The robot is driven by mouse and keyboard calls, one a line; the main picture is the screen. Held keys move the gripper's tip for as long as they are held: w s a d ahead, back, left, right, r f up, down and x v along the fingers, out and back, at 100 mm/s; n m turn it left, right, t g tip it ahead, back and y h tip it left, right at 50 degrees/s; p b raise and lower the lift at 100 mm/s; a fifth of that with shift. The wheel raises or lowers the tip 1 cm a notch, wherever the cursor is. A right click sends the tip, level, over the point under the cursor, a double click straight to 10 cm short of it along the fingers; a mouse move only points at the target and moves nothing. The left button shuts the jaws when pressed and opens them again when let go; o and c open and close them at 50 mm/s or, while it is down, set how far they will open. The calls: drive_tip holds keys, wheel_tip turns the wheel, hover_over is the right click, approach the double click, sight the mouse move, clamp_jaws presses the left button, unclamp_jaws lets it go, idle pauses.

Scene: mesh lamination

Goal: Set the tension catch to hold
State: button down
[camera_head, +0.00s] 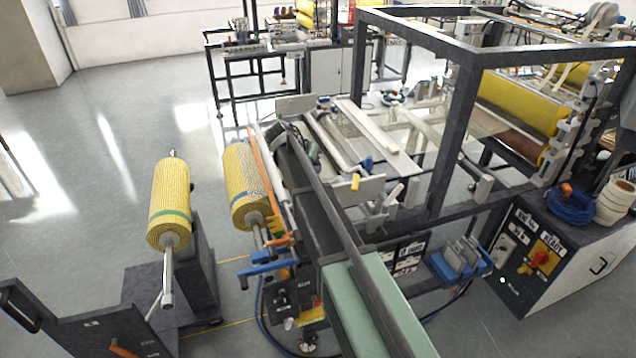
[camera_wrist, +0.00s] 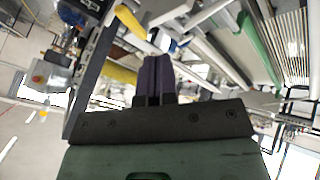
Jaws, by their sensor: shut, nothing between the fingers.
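My gripper (camera_wrist: 157,62) shows in the wrist view, with its two dark purple fingers close together, shut and empty. I cannot pick out its fingertips in the head view. I cannot tell for sure which part is the tension catch. In the head view, a lever with a yellow tip (camera_head: 355,183) stands by a pale plate on the machine's near side. A blue clamp-like handle (camera_head: 267,266) sits below the front end of the striped yellow roll (camera_head: 243,185). In the wrist view, a yellow part (camera_wrist: 130,20) lies just beyond the fingers, to their left.
A second yellow roll (camera_head: 170,203) stands on a dark stand at left. A dark frame (camera_head: 465,130) rises over the machine. A control cabinet (camera_head: 575,265) with a red and yellow switch (camera_head: 541,260) is at right. Open floor (camera_head: 95,120) lies at left.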

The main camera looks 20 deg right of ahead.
sight(355, 187)
drive_tip(key=d+f+b, duration=0.2)
drive_tip(key=d, duration=0.1)
drive_tip(key=s+d+f+b, duration=0.1)
drive_tip(key=d+f+b, duration=0.5)
drive_tip(key=shift+s+d, duration=0.2)
drive_tip(key=shift+d, duration=0.2)
